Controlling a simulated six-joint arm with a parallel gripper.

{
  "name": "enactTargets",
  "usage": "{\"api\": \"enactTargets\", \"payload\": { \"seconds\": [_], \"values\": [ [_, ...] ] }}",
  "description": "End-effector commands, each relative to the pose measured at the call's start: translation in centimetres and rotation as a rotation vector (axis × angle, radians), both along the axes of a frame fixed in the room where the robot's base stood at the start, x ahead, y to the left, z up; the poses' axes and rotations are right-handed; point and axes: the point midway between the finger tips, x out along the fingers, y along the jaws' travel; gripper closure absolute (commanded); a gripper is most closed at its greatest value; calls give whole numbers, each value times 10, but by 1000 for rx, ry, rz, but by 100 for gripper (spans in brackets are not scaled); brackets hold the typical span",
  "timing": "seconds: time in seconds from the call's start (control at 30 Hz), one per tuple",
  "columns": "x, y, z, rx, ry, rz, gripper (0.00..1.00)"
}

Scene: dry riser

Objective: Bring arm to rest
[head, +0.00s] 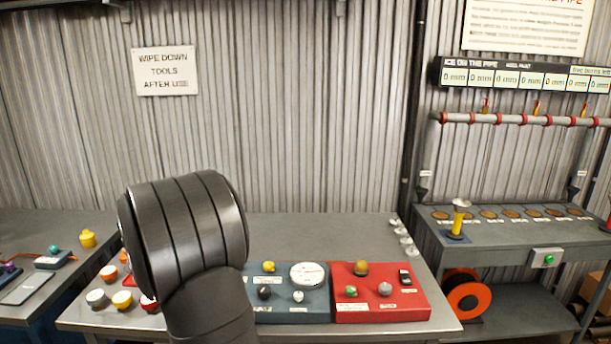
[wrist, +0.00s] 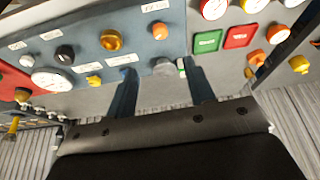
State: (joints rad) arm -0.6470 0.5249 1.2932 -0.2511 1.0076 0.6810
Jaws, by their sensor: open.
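My gripper (wrist: 161,82) shows in the wrist view with its two blue-grey fingers apart and nothing held between them. Beyond the fingertips is a blue panel (wrist: 150,60) with knobs and white labels. In the head view my dark arm link stands in front of the bench, and my gripper is hidden there.
The bench holds a blue panel (head: 290,312) with a white gauge (head: 307,274) and a red panel (head: 380,312). Several round buttons sit at the left. A side bench (head: 520,240) carries a yellow-handled tool (head: 459,216). The bench's back is mostly clear.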

Motion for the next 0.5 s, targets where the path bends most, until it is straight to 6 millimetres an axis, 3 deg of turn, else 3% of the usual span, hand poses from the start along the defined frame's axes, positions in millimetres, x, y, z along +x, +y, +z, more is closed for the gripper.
{"api": "enactTargets", "payload": {
  "seconds": [0.5],
  "values": [
    [40, 3, -98, 0, 0, -1, 51]
  ]
}}
